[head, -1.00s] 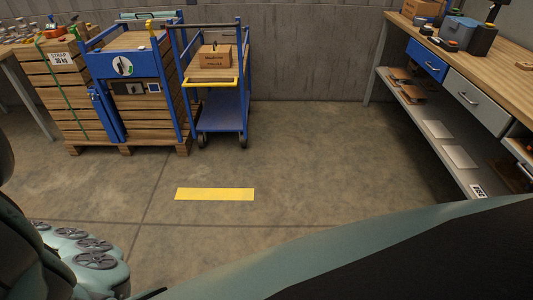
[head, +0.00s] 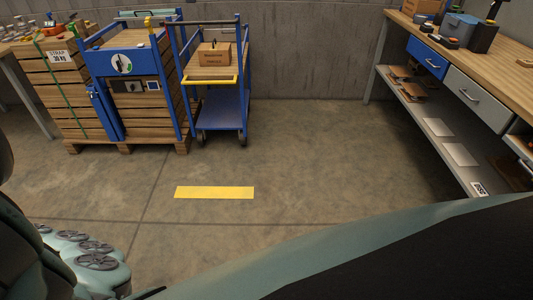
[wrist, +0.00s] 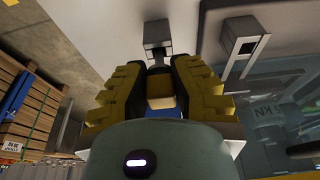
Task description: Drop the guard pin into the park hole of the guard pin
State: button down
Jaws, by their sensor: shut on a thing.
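In the wrist view my gripper (wrist: 160,88) has yellow-and-black fingers closed on a small yellow block-like piece, which I take to be the guard pin (wrist: 161,101). Its lower part is hidden between the fingers and behind the palm. Just beyond the fingertips is a grey metal bracket (wrist: 157,32); I cannot tell whether the held piece touches it. To its right a second grey fitting (wrist: 242,36) has a dark square opening (wrist: 247,46). I cannot tell for sure which is the park hole. The head view does not show my gripper.
A pale surface (wrist: 206,20) lies behind the fittings. A slatted wooden stack (wrist: 35,105) stands at the left. In the head view a blue trolley (head: 222,112) carries a cardboard box (head: 214,54), and a workbench (head: 470,50) stands right.

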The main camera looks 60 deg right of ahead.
jog(key=shift+f+b, duration=0.95)
jog(key=shift+f, duration=0.3)
jog(key=c, duration=0.9)
grip_release()
jog(key=shift+v, duration=6.05)
